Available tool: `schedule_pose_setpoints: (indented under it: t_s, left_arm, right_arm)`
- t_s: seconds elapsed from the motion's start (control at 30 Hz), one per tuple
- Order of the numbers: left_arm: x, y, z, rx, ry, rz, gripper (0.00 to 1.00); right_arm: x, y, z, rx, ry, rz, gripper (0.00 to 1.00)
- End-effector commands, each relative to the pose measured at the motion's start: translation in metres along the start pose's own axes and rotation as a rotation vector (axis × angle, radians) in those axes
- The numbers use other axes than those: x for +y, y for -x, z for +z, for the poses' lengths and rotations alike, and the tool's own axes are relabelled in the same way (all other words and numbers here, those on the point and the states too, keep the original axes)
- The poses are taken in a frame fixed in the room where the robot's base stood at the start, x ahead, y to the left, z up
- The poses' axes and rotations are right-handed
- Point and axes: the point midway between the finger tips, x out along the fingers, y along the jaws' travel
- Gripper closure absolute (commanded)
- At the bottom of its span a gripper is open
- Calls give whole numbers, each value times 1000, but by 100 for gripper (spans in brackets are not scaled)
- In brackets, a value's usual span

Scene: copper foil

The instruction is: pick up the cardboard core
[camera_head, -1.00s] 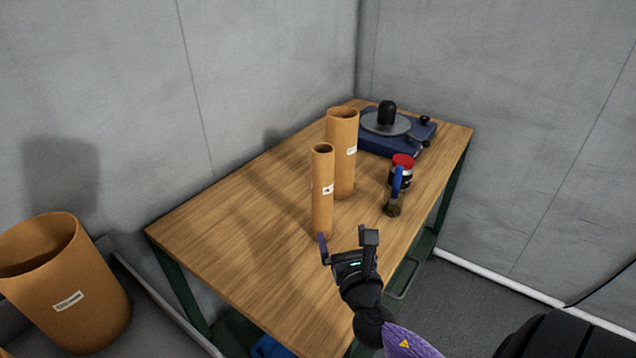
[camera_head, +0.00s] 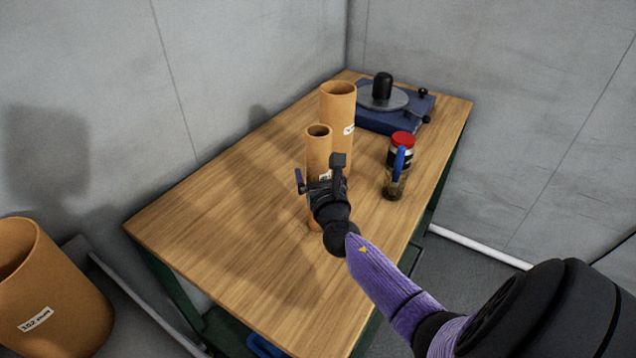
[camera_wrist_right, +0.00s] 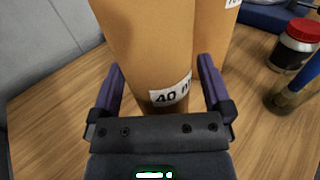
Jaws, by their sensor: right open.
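A slim brown cardboard core (camera_head: 318,145) stands upright on the wooden table, and its label reads 40 in the right wrist view (camera_wrist_right: 140,50). My right gripper (camera_head: 319,173) is open, with one finger on each side of the slim core low on its body. In the wrist view the core shows between the two purple fingers (camera_wrist_right: 160,88); I cannot tell whether either touches it. The gripper hides part of the core's lower half in the head view. A wider cardboard core (camera_head: 339,104) stands upright just behind it. My left gripper is out of view.
A red-lidded jar (camera_head: 402,146) and a blue-handled brush (camera_head: 397,176) stand right of the cores. A blue turntable device (camera_head: 385,112) sits at the table's back. A large core (camera_head: 48,290) stands at the lower left. The table's front left (camera_head: 220,235) is clear.

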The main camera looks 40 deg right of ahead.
Motion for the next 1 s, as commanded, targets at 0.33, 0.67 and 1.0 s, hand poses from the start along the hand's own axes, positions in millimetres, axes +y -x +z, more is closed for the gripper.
schedule_pose_setpoints:
  t_s: [0.33, 0.67, 1.0]
  left_arm:
    - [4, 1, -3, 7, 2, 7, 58]
    - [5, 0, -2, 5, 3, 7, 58]
    - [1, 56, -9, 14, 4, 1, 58]
  right_arm:
    - [0, 1, 0, 0, 0, 0, 53]
    - [0, 1, 1, -1, 0, 0, 98]
    - [0, 1, 69, -5, -1, 1, 98]
